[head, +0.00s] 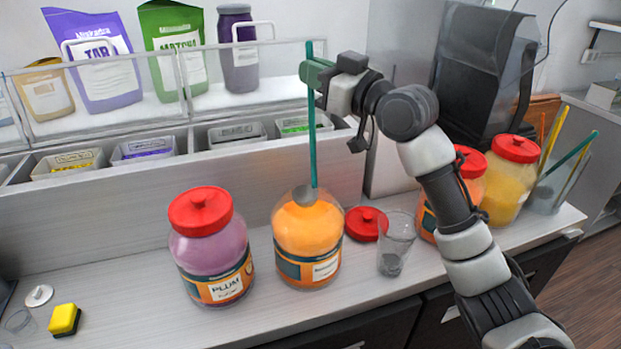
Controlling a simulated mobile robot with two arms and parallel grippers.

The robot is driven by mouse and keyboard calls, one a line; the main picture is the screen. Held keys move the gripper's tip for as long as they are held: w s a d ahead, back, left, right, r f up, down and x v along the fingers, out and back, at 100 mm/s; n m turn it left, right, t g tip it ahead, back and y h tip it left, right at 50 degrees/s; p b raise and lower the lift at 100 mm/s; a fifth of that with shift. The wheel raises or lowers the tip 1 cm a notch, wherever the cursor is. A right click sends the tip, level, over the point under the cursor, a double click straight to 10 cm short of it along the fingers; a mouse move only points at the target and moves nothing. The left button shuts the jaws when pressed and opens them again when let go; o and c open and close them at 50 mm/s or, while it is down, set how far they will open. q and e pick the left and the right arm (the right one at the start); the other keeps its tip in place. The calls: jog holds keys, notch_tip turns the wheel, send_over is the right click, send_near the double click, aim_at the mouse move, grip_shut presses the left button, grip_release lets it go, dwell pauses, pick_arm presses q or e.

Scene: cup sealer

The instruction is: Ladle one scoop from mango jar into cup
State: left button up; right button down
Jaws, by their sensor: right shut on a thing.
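The mango jar (308,240) stands open on the counter, filled with orange content; its label is too small to read surely. My right gripper (316,75) is shut on the upper part of a green ladle (314,150) and holds it upright above the jar. The ladle's grey bowl (305,195) is at the jar's mouth; I cannot tell whether it touches the content. A clear cup (396,245) stands right of the jar, with something dark at its bottom. A red lid (366,224) lies between jar and cup. My left gripper is not in view.
A plum jar (210,245) with a red lid stands on the left. More lidded jars (508,185) and a holder with ladles (545,195) stand on the right, behind my arm. A yellow sponge (64,319) lies at the front left. A shelf with pouches (95,65) is behind.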

dwell(0.3)
notch_tip(320, 180, down, 9)
jog(key=b, duration=0.6)
dwell(0.6)
jog(key=shift+r, duration=0.15)
dwell(0.8)
